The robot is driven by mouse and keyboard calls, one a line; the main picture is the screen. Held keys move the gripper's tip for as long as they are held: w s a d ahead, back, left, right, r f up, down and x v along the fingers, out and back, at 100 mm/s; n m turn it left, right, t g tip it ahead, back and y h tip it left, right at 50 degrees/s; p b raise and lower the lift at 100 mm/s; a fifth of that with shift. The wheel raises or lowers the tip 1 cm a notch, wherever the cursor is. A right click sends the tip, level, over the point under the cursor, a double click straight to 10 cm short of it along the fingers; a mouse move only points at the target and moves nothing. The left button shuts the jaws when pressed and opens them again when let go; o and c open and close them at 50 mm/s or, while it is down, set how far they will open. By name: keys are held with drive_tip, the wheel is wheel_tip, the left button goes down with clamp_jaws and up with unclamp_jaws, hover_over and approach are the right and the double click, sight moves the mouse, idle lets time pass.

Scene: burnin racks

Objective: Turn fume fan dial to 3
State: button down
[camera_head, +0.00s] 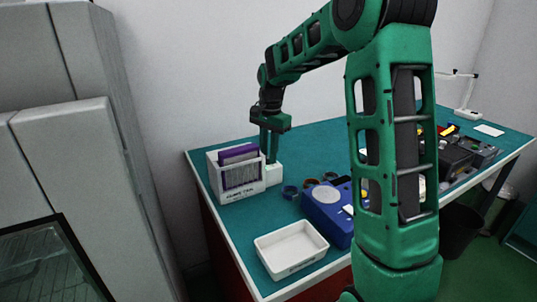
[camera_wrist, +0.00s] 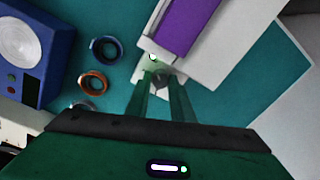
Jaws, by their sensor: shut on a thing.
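My gripper (camera_head: 269,155) points down at the right end of the white box at the table's left corner. In the wrist view my gripper (camera_wrist: 163,88) has its two green fingers on either side of a small dark round dial (camera_wrist: 163,81). The fingers are shut on the dial. The dial sits on a small white block (camera_wrist: 149,68) beside the larger white box. The block also shows in the head view (camera_head: 274,174). A small light dot shows on the block near the dial. The fingers partly cover the dial, and its number marks cannot be read.
A white box (camera_head: 228,196) with purple-edged panels (camera_wrist: 184,25) stands next to the dial block. A blue device (camera_head: 322,213) with a round pale plate, several small rings (camera_wrist: 104,49) and a white tray (camera_head: 291,250) are nearby. Teal tabletop (camera_head: 220,216) shows between them.

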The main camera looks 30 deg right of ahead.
sight(268, 157)
drive_tip(key=shift+w+a+r+m, duration=0.1)
drive_tip(key=shift+w+a+m, duration=0.05)
drive_tip(key=shift+m, duration=0.35)
drive_tip(key=c, duration=1.5)
unclamp_jaws()
drive_tip(key=shift+c, duration=0.2)
wheel_tip(268, 157, up, 10)
drive_tip(key=shift+s+r, duration=0.2)
drive_tip(key=shift+r, duration=0.05)
drive_tip(key=shift+s, duration=0.1)
